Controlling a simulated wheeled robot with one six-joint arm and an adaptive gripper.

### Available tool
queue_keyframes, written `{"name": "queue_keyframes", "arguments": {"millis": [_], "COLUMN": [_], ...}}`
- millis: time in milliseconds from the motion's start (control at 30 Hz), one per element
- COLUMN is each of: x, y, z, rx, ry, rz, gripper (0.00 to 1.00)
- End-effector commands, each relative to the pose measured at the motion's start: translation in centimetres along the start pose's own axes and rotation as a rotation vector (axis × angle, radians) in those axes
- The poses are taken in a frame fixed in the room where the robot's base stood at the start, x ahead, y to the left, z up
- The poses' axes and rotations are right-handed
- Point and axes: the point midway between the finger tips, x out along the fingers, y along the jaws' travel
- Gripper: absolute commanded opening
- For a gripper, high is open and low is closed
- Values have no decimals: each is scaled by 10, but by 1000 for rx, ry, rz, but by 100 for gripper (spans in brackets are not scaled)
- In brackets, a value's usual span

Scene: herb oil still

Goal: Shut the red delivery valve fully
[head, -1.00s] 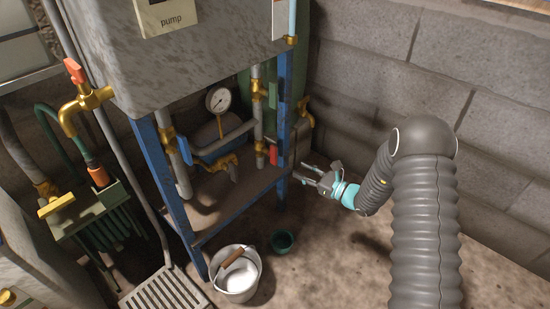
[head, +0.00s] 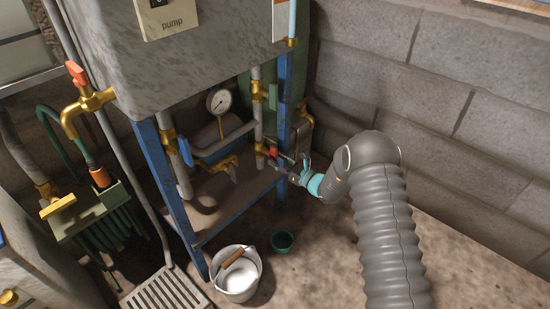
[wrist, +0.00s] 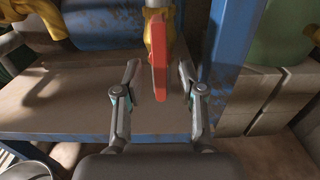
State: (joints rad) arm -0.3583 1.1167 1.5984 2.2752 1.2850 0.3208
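The red delivery valve handle (wrist: 159,62) hangs down in line with the grey vertical pipe, on a brass valve body (wrist: 169,28). In the head view the red handle (head: 273,153) is partly hidden by my gripper (head: 284,165). In the wrist view my gripper (wrist: 159,80) is open, with one finger on each side of the red handle and a visible gap on both sides. Neither finger appears to touch the handle.
A blue frame post (head: 284,120) stands close to the right of my gripper. A pressure gauge (head: 219,100) and blue-handled pipework sit to the left. A white bucket (head: 236,285) and a green pot (head: 284,241) stand on the floor below.

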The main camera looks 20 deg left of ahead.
Motion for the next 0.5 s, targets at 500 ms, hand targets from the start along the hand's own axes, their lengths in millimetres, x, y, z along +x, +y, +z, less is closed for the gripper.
{"name": "queue_keyframes", "arguments": {"millis": [500], "x": [19], "y": [0], "z": [0], "rx": [0], "ry": [1], "rz": [0], "gripper": [39]}}
